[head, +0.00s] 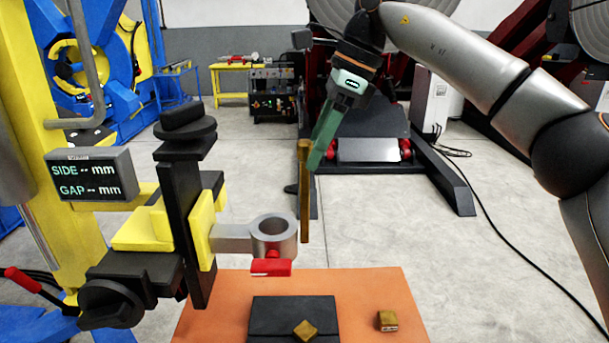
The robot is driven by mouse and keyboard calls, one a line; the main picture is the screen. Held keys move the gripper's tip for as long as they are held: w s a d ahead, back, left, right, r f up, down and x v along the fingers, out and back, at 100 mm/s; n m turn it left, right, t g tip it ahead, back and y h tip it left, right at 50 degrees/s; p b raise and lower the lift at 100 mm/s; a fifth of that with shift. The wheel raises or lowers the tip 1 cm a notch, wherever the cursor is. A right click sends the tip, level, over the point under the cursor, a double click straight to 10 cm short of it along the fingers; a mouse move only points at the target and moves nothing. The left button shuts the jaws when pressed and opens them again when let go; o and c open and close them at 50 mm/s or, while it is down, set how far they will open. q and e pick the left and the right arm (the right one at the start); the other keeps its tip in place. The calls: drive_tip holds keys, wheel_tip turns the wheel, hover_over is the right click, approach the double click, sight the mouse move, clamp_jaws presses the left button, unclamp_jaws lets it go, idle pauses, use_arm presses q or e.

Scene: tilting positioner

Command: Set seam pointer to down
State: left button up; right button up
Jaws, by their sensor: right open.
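A slim brass-coloured rod (304,195) stands upright just right of a grey clamp ring (273,228), its lower end about level with the ring. I cannot tell what supports it. Which part is the seam pointer is not marked. The ring sits on a short grey arm from a yellow and black bracket (181,205), with a red lever (271,267) below it. My right gripper (316,164) points down with its green fingers beside the rod's upper part. It is open; the fingers overlap in this view, so the gap between them is hidden. My left gripper is not in view.
A display (92,174) reads SIDE and GAP with dashes. An orange table (388,283) below carries a black block (275,315) and two small brass-coloured pieces (305,330) (387,320). A black knob (185,122) tops the bracket.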

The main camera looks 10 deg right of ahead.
sight(305, 195)
drive_tip(key=x, duration=0.4)
drive_tip(key=shift+a+f, duration=0.15)
drive_tip(key=shift+f, duration=0.15)
clamp_jaws()
idle(1.2)
